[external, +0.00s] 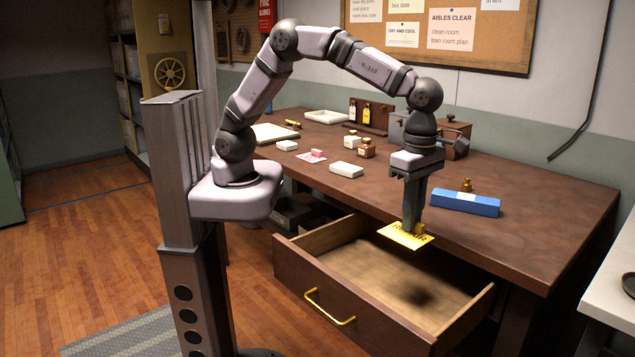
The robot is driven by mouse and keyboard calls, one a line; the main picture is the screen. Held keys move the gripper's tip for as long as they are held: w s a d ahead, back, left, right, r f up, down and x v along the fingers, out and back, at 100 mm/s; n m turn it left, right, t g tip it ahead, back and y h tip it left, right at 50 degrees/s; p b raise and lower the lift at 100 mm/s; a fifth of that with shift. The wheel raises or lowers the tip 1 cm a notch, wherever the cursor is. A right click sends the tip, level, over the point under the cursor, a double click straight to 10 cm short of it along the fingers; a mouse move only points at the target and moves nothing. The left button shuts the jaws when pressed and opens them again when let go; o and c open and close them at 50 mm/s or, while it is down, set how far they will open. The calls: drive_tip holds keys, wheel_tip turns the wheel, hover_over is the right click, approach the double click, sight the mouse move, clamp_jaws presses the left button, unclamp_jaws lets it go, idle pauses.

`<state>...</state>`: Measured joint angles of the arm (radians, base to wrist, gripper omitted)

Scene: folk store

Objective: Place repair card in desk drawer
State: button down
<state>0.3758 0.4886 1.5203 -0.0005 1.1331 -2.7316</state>
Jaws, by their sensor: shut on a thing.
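The yellow repair card (400,238) has dark lettering and lies roughly flat in the air. The card is above the open desk drawer (345,262), apart from the drawer floor, with a dark shadow on the floor below. The drawer is pulled out from the wooden desk (540,215) and has a yellow handle (329,307) on its front. The visible drawer floor is bare. The fingertips are partly hidden by the card.
A blue box (465,202) lies on the desk right of my gripper, with a small brass weight (466,185) behind it. A white side table (610,285) is at the right edge.

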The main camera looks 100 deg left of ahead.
hover_over(403, 295)
wheel_tip(403, 295, down, 14)
drive_tip(key=shift+r+p, duration=0.15)
drive_tip(key=shift+p, duration=0.25)
drive_tip(key=shift+f, duration=1.9)
drive_tip(key=shift+f, duration=0.15)
drive_tip(key=c, duration=1.8)
unclamp_jaws()
wheel_tip(403, 295, up, 12)
drive_tip(key=b, duration=0.1)
drive_tip(key=shift+r, duration=0.2)
